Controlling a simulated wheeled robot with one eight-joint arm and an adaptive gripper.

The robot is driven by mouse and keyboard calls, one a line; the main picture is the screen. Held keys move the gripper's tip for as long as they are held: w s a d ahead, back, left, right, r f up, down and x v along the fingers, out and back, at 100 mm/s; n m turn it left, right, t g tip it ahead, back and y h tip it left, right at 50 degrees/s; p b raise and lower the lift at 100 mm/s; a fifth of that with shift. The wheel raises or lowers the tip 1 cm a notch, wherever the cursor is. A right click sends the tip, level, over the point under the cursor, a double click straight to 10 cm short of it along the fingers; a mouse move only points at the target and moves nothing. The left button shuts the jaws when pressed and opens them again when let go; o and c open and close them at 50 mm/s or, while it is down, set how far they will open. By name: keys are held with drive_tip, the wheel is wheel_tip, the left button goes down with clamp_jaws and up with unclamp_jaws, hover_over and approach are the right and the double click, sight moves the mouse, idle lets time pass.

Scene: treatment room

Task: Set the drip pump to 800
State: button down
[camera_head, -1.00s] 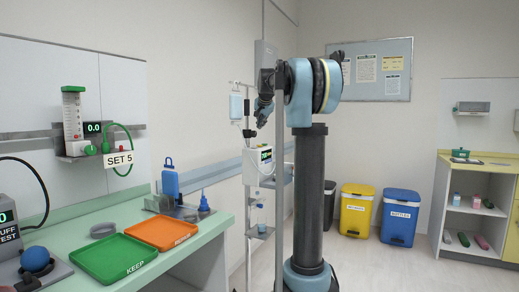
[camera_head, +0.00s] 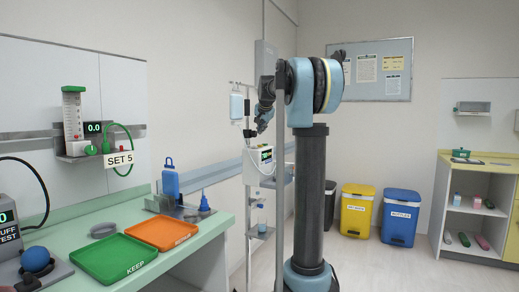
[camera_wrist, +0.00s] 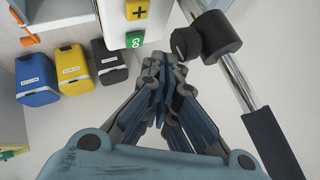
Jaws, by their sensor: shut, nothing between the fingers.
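The drip pump (camera_head: 254,170) is a white box with a small lit display (camera_head: 265,154), whose digits are too small to read. It is on the drip stand. In the wrist view the pump's white face (camera_wrist: 112,12) shows at the top, with a yellow plus button (camera_wrist: 138,10) and a green GO button (camera_wrist: 135,39). My gripper (camera_head: 260,131) is above the pump in the head view. In the wrist view my gripper (camera_wrist: 160,68) is shut and empty, its tips just below and right of the GO button, apparently apart from it.
The drip stand's pole (camera_wrist: 228,68) with a dark clamp (camera_wrist: 208,38) is close on the gripper's right. Yellow (camera_head: 357,212) and blue (camera_head: 400,218) bins stand behind on open floor. A green-edged counter with a green tray (camera_head: 112,258) and an orange tray (camera_head: 160,229) is at left.

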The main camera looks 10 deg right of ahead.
drive_tip(key=shift+f, duration=2.1)
drive_tip(key=shift+s+f, duration=0.1)
drive_tip(key=shift+f, duration=0.65)
idle(0.7)
idle(0.4)
drive_tip(key=shift+r, duration=0.85)
drive_tip(key=shift+r, duration=0.1)
drive_tip(key=shift+r, duration=2.4)
